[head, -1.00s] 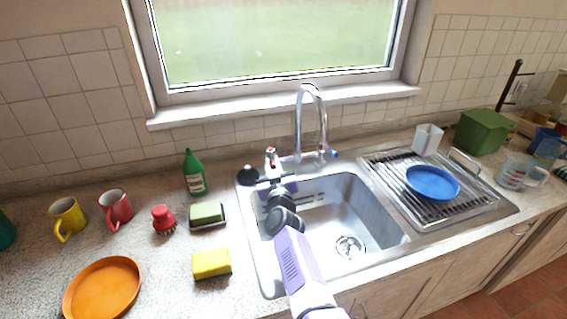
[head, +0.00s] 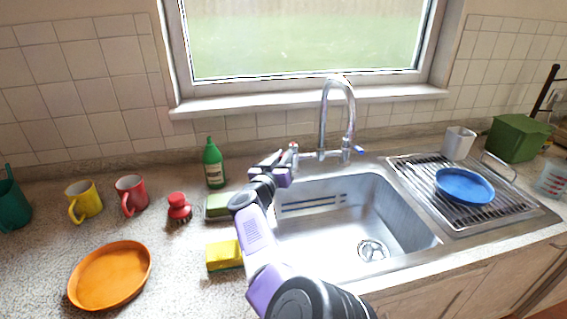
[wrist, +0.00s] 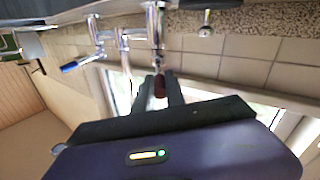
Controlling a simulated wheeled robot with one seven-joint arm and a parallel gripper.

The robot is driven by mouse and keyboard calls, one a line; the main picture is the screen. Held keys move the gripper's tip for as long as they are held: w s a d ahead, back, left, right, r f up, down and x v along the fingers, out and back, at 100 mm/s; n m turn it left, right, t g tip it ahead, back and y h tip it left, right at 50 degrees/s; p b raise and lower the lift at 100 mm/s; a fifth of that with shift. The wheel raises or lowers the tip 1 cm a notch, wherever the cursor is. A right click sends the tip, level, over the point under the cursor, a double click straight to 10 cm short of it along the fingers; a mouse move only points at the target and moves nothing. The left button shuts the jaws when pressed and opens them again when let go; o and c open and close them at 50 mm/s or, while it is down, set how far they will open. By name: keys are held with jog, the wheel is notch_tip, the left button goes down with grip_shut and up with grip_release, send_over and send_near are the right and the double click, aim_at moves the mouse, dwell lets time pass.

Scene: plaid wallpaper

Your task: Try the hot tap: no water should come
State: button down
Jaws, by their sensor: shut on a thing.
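The chrome faucet (head: 323,120) rises behind the sink (head: 425,228), with a blue-marked tap (head: 358,150) at its right; this blue lever also shows in the wrist view (wrist: 78,63). The hot tap (head: 293,148) stands at the faucet's left, partly hidden by my gripper (head: 280,163). In the wrist view, my gripper (wrist: 161,88) has its two dark fingers closed around the dark red end of the hot tap handle (wrist: 159,86). No water stream shows below the spout in the head view, and the basin looks empty.
A red brush (head: 179,205), mugs and an orange plate (head: 110,275) are farther left. A blue plate (head: 465,186) lies on the drainer (head: 510,213).

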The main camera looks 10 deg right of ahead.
jog(key=shift+a, duration=0.1)
dwell(0.3)
jog(key=c, duration=1.4)
grip_release()
jog(key=shift+s+a+r+p, duration=0.15)
jog(key=shift+s+a+p, duration=0.2)
jog(key=shift+p, duration=0.45)
jog(key=shift+p+v, duration=2.2)
jog(key=shift+v, duration=1.15)
jog(key=shift+d, duration=0.15)
